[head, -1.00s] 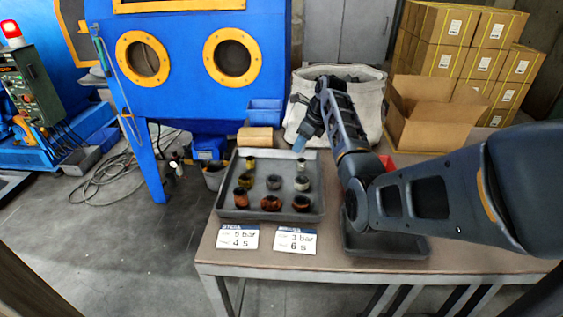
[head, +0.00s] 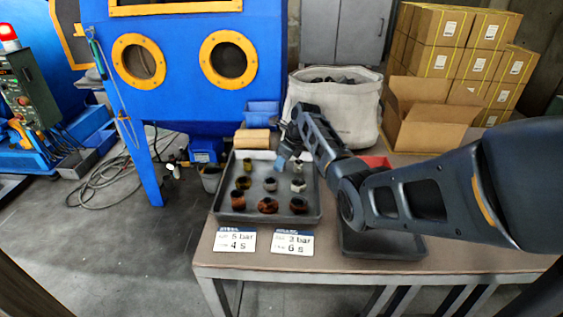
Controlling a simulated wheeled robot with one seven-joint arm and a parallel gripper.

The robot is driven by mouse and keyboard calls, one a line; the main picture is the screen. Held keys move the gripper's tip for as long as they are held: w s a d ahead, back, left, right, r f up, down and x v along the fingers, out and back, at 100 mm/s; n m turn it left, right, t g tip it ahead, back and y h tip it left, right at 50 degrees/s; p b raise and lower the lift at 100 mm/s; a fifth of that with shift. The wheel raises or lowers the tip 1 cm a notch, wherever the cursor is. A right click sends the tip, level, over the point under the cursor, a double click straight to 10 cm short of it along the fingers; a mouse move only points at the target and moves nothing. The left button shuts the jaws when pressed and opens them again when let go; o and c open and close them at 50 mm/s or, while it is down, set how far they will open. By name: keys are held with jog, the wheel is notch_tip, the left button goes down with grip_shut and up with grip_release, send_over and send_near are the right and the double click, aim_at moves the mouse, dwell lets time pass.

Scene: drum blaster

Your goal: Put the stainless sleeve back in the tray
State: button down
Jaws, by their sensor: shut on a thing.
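The grey tray (head: 222,208) stands on the table with short sleeves in rows: dull brass, silvery and rusty brown ones. My gripper (head: 282,163) points down over the tray's back row, between a brass-coloured sleeve (head: 247,165) at left and a pale silvery sleeve (head: 297,166) at right. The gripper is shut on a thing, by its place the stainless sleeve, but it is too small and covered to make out. A bluish part shows at the gripper's tip. I cannot tell whether it touches the tray floor.
Two label cards (head: 234,241) lie before the tray. A dark tray (head: 385,245) sits under my arm, with a red bin (head: 377,161) behind. A brown block (head: 252,139), a white sack (head: 350,112) and an open carton (head: 428,125) stand behind.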

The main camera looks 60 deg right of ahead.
jog(key=shift+f, duration=0.1)
jog(key=c, duration=0.8)
grip_release()
jog(key=v, duration=1.2)
jog(key=shift+p, duration=0.35)
jog(key=shift+s, duration=0.1)
